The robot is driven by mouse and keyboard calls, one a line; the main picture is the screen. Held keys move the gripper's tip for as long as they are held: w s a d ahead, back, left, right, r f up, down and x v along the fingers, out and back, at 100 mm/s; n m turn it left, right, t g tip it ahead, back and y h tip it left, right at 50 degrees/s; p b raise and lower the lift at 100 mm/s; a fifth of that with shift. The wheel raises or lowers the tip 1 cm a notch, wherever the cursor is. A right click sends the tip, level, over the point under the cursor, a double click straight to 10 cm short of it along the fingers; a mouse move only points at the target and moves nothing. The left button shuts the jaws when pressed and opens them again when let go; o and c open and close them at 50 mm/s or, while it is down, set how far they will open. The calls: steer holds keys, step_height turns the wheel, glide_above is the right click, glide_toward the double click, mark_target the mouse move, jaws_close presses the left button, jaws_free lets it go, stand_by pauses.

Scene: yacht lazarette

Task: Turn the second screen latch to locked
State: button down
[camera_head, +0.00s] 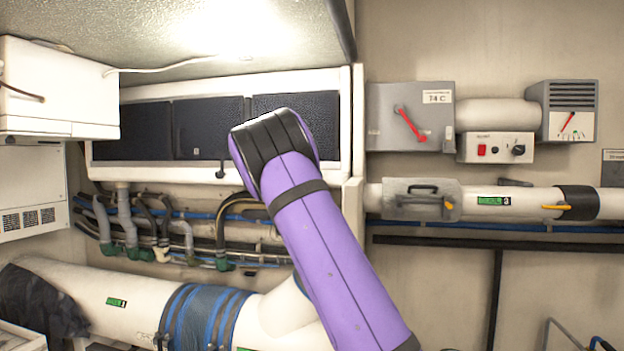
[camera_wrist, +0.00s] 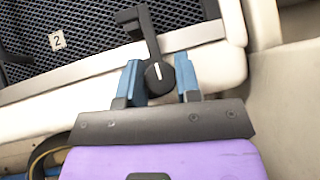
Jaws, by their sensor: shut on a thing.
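In the wrist view, a black latch (camera_wrist: 158,77) has a round hub with a white mark and a bent lever reaching up over the edge of a dark mesh screen (camera_wrist: 95,25). A small label (camera_wrist: 57,40) on this screen reads 2. My gripper (camera_wrist: 159,80) has its blue fingers on either side of the latch hub and is shut on it. In the head view, my purple arm hides the gripper and this latch. Dark screens (camera_head: 208,128) sit in a white frame there, and another black latch (camera_head: 220,171) hangs at the lower edge.
Hoses (camera_head: 150,225) and a large white pipe (camera_head: 75,285) run below the screens. A white box (camera_head: 60,88) hangs at the upper left. Grey control boxes (camera_head: 410,117) and a white pipe (camera_head: 530,203) are on the right wall.

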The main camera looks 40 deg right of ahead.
steer(key=c, duration=0.8)
jaws_free()
steer(key=v, duration=1.1)
